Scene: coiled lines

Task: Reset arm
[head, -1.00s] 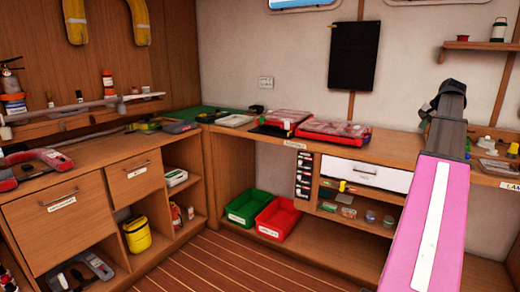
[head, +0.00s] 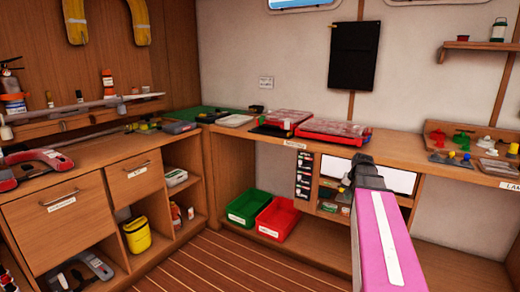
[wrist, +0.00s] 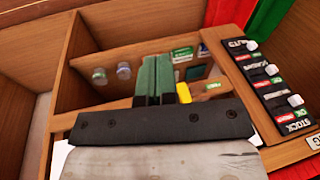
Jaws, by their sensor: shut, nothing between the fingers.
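My arm (head: 385,240), pink with a white stripe, reaches in from the lower right in the head view. My gripper (wrist: 156,80) shows in the wrist view with its two green fingers together and nothing between them. In the head view its dark end is in front of the white drawer (head: 400,181) under the right bench, and the fingers are hard to make out. In the wrist view the fingers point toward the open shelf (wrist: 110,55) below the bench, which holds small jars and labelled packets. I cannot tell how far the fingertips are from it.
A green bin (head: 246,206) and a red bin (head: 278,218) stand below. A labelled strip (wrist: 268,80) is beside the shelf. The striped floor (head: 215,268) is clear.

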